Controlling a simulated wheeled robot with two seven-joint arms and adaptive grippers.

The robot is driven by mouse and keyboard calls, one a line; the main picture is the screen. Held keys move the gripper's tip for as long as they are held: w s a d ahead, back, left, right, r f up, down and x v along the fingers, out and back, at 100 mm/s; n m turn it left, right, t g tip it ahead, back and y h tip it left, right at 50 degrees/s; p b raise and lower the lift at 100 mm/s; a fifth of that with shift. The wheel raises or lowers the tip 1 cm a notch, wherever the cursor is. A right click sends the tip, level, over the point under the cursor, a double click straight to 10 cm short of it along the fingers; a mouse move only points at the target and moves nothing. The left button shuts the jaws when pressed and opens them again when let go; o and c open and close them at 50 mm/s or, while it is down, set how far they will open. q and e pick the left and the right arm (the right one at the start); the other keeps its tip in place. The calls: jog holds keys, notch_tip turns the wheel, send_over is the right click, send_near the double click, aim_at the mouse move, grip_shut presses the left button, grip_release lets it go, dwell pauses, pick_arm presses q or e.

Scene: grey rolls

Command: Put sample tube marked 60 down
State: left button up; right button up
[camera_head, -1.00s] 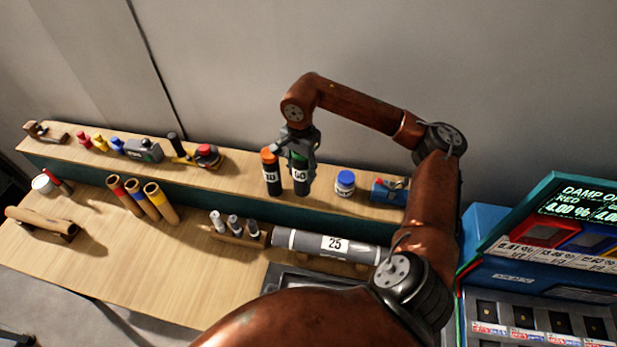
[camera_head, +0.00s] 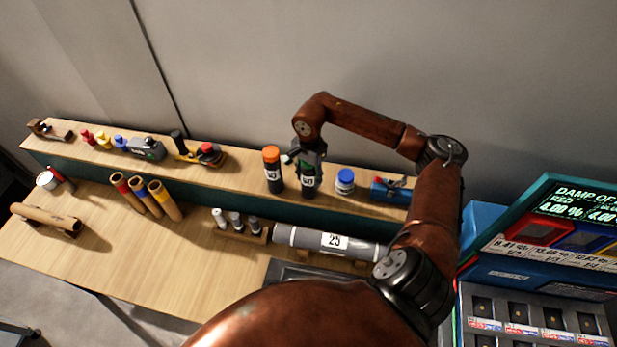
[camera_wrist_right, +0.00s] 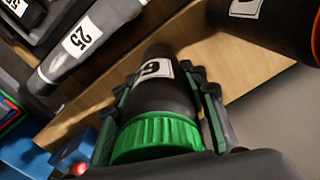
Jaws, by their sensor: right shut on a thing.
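The sample tube marked 60 (camera_head: 308,184) is a dark cylinder with a white label. It is upright at the back shelf, between an orange-capped dark tube (camera_head: 273,172) and a blue-lidded jar (camera_head: 345,182). My right gripper (camera_head: 310,160) comes from above and is shut on its upper part. In the right wrist view the tube's green cap (camera_wrist_right: 158,136) sits between the two fingers of the right gripper (camera_wrist_right: 160,82), and its label is partly visible. I cannot tell whether its base touches the shelf. My left gripper is not in view.
The raised wooden shelf (camera_head: 235,178) also holds a blue box (camera_head: 390,190) to the right. Below, a grey cylinder marked 25 (camera_head: 330,241) lies on the bench beside several small grey tubes (camera_head: 236,222). A display console (camera_head: 545,250) stands at the right.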

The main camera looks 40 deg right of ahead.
jog(key=o, duration=1.2)
jog(key=shift+f, duration=0.15)
jog(key=shift+r, duration=0.2)
notch_tip(320, 180, up, 12)
jog(key=shift+b, duration=1.25)
jog(key=shift+f, duration=0.15)
